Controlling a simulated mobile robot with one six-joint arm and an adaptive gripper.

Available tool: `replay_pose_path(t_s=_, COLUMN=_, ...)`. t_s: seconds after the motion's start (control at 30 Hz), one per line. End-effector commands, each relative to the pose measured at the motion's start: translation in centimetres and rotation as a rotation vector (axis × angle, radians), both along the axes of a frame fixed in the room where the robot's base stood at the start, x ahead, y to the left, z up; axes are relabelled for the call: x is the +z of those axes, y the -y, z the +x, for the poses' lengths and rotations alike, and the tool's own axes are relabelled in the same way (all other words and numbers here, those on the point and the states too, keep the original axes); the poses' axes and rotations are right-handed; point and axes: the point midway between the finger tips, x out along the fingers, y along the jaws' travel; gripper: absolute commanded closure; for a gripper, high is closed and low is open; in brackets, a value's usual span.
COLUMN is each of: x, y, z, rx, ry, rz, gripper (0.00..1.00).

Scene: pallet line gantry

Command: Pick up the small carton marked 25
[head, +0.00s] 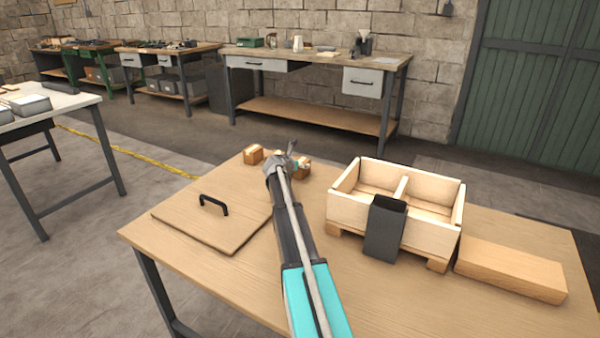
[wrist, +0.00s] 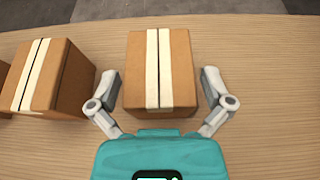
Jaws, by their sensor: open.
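Small brown cartons with pale tape stand near the far edge of the table. In the wrist view one carton (wrist: 178,72) sits between the open fingers of my gripper (wrist: 160,92), with a gap on each side. A second carton (wrist: 50,78) stands to its left, and the edge of another shows at the far left. No number is readable on any of them. In the head view a left carton (head: 253,154) and a right carton (head: 303,167) show beside my gripper (head: 288,153); my arm partly hides the group.
A wooden crate (head: 345,212) with a divider stands to the right, with a dark grey panel (head: 384,232) against its front. A wooden block (head: 510,270) lies right of it. A flat board (head: 185,220) with a black handle (head: 213,204) lies left of my arm on the table (head: 230,267).

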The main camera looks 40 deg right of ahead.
Motion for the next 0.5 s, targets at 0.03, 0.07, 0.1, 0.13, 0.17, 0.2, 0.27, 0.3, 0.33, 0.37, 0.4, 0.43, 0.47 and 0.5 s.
replay_pose_path(t_s=0.03, x=-0.32, y=0.48, z=0.25, rx=-0.001, ry=0.000, rz=0.000, gripper=0.00)
replay_pose_path(t_s=0.07, x=-0.38, y=0.63, z=0.30, rx=-0.001, ry=0.000, rz=0.000, gripper=0.00)
replay_pose_path(t_s=0.1, x=-0.41, y=0.79, z=0.33, rx=-0.001, ry=0.001, rz=0.000, gripper=0.00)
replay_pose_path(t_s=0.13, x=-0.42, y=0.86, z=0.35, rx=-0.001, ry=0.001, rz=0.000, gripper=0.00)
replay_pose_path(t_s=0.17, x=-0.42, y=0.91, z=0.34, rx=0.000, ry=0.001, rz=0.000, gripper=0.00)
replay_pose_path(t_s=0.2, x=-0.41, y=0.92, z=0.35, rx=0.000, ry=0.001, rz=0.000, gripper=0.00)
replay_pose_path(t_s=0.27, x=-0.38, y=0.91, z=0.33, rx=0.000, ry=0.001, rz=0.000, gripper=0.00)
replay_pose_path(t_s=0.3, x=-0.37, y=0.90, z=0.32, rx=0.000, ry=0.001, rz=0.000, gripper=0.00)
replay_pose_path(t_s=0.33, x=-0.37, y=0.89, z=0.33, rx=0.000, ry=0.001, rz=0.000, gripper=0.00)
replay_pose_path(t_s=0.37, x=-0.37, y=0.88, z=0.32, rx=0.000, ry=0.001, rz=0.000, gripper=0.00)
replay_pose_path(t_s=0.4, x=-0.36, y=0.88, z=0.32, rx=0.000, ry=0.001, rz=0.000, gripper=0.00)
replay_pose_path(t_s=0.43, x=-0.36, y=0.88, z=0.32, rx=0.000, ry=0.001, rz=0.000, gripper=0.00)
replay_pose_path(t_s=0.47, x=-0.36, y=0.87, z=0.33, rx=0.000, ry=0.001, rz=0.000, gripper=0.00)
replay_pose_path(t_s=0.5, x=-0.36, y=0.87, z=0.33, rx=0.000, ry=0.001, rz=0.000, gripper=0.00)
